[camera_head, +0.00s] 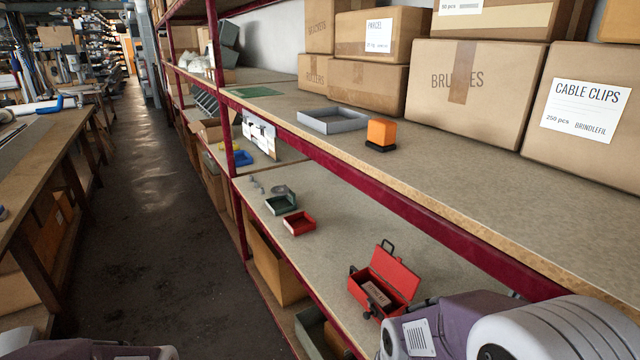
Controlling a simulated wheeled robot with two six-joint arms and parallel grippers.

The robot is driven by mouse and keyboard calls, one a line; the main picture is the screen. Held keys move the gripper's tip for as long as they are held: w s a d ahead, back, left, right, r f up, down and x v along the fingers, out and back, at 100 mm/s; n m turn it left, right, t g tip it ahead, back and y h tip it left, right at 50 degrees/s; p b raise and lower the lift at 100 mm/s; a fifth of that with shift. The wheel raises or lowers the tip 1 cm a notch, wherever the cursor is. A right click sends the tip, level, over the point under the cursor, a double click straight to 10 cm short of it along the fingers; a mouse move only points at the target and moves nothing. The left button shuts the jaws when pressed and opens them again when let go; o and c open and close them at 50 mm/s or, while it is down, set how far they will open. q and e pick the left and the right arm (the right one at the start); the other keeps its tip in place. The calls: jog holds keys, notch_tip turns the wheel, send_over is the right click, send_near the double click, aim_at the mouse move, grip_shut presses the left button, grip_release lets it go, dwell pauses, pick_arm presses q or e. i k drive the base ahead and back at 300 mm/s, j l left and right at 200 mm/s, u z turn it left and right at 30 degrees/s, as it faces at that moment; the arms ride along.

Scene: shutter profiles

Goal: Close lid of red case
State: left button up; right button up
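The red case (373,289) stands on the lower shelf, near the bottom right of the head view. Its lid (396,269) is open and tilted up at the back. A small brownish block (378,294) lies inside the case. A dark handle shows at the top of the lid and dark fittings show on the case. My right arm comes in at the bottom right, close to the case, and its gripper is out of view. Part of my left arm shows at the bottom left edge, and its gripper is out of view.
A red tray (299,223) and a green box (281,204) stand farther left on the lower shelf (335,205). The upper shelf's dark red front rail (430,219) runs above the case. An orange block (381,132) and a grey tray (332,120) sit on the upper shelf.

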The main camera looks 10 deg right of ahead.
aim_at(407, 282)
jog(key=i+j+z, duration=0.6)
jog(key=j, duration=0.25)
jog(key=i+j+z, duration=0.45)
jog(key=j, duration=0.25)
jog(key=i+j+z, duration=0.2)
jog(key=j, duration=0.2)
jog(key=j+z, duration=0.2)
jog(key=j, duration=0.2)
jog(key=i+j+z, duration=0.2)
jog(key=j, duration=0.25)
jog(key=i, duration=0.4)
